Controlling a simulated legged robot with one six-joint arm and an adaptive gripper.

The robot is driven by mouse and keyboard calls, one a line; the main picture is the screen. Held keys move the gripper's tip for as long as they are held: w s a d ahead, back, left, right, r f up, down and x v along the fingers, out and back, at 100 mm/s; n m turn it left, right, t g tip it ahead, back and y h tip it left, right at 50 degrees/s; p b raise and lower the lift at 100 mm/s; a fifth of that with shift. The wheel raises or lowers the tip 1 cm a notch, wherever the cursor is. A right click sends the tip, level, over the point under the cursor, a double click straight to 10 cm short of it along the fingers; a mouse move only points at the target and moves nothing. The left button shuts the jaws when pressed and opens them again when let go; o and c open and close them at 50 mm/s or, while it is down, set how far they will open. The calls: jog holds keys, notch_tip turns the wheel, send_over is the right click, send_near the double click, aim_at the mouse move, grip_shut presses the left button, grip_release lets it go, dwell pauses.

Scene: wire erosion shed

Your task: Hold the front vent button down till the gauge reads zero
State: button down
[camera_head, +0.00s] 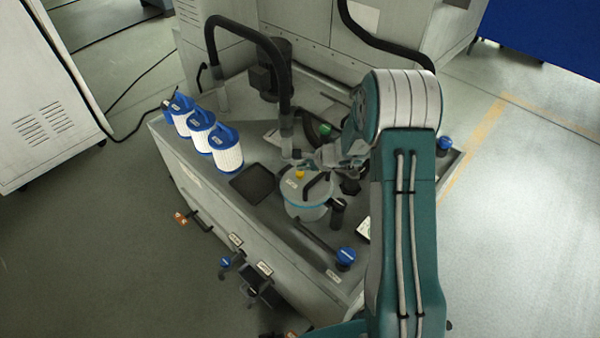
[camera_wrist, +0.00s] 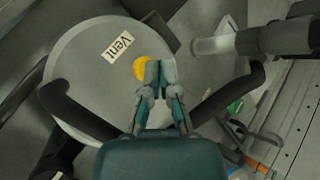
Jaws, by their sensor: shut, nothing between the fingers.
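The yellow vent button (camera_head: 299,174) sits on the round grey lid (camera_head: 290,184) of a canister with a blue band. In the wrist view the button (camera_wrist: 142,68) lies beside a white "Vent" label (camera_wrist: 118,46). My gripper (camera_wrist: 157,70) is shut and empty. Its fingertips overlap the button's right edge in that view; I cannot tell whether they touch it. In the head view my gripper (camera_head: 312,163) is just behind and right of the button. I cannot make out a gauge face or reading in either view.
A black handle (camera_head: 317,186) arches over the lid, and its dark arms flank my fingers in the wrist view. A black hose (camera_head: 287,70) rises behind. Several white filter cartridges with blue tops (camera_head: 228,158) stand left. A blue knob (camera_head: 345,257) is at the front right.

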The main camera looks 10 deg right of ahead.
aim_at(301, 173)
jog(key=shift+a+r, duration=0.1)
jog(key=shift+r, duration=1.55)
jog(key=shift+w, duration=0.1)
